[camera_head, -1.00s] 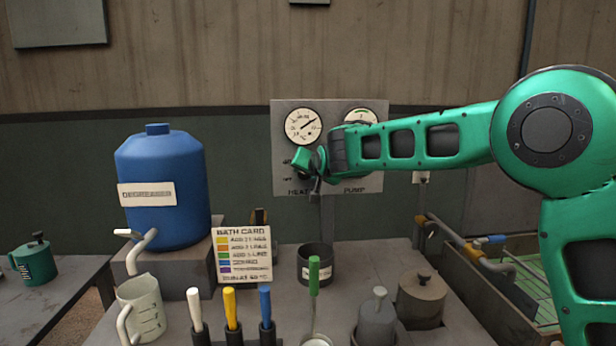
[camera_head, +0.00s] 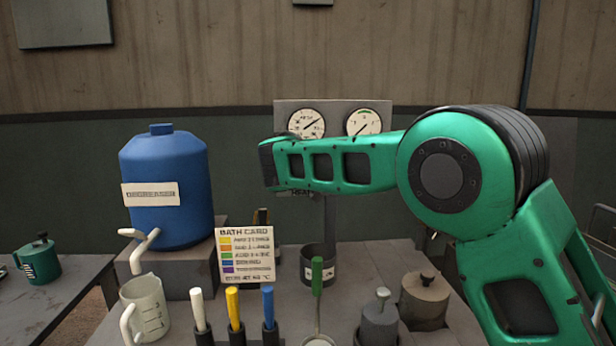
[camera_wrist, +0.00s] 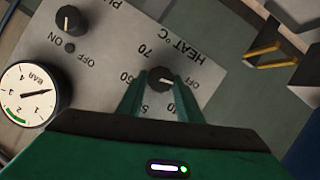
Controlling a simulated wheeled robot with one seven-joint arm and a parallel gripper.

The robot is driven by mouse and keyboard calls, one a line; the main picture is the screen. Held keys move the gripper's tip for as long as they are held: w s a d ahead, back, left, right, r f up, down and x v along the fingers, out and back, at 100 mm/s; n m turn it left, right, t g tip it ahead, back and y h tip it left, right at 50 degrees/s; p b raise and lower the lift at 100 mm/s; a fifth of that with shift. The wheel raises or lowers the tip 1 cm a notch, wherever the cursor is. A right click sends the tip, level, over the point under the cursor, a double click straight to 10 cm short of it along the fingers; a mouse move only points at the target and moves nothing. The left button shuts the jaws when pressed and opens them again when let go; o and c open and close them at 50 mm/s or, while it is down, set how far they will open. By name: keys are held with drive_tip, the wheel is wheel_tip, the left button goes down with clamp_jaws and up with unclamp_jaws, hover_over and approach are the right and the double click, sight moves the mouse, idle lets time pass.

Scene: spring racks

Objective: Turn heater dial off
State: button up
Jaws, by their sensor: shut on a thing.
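In the wrist view, the heater dial (camera_wrist: 160,77) is a dark round knob with a white mark, on a grey panel (camera_wrist: 205,30) lettered HEAT °C. The panel appears turned nearly upside down there. Numbers 50, 60 and 70 and an OFF label stand around the dial. My gripper (camera_wrist: 160,88) has its two green fingers on either side of the dial, shut on it. The white mark points roughly right in that view; I cannot tell the exact setting. In the head view my arm covers both the dial and my gripper.
A second dark knob (camera_wrist: 70,19) with ON and OFF labels sits beside the heater dial, near a bar gauge (camera_wrist: 32,95). The bench below holds a blue degreaser tank (camera_head: 166,220), a bath card (camera_head: 246,254), a dark pot (camera_head: 318,275) and several upright coloured handles.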

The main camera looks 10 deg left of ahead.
drive_tip(key=shift+f+n+h, duration=0.5)
drive_tip(key=shift+n, duration=0.4)
drive_tip(key=o, duration=1)
drive_tip(key=shift+o, duration=0.2)
drive_tip(key=shift+r+t, duration=0.2)
drive_tip(key=shift+t, duration=0.1)
drive_tip(key=v, duration=1)
drive_tip(key=shift+s, duration=0.3)
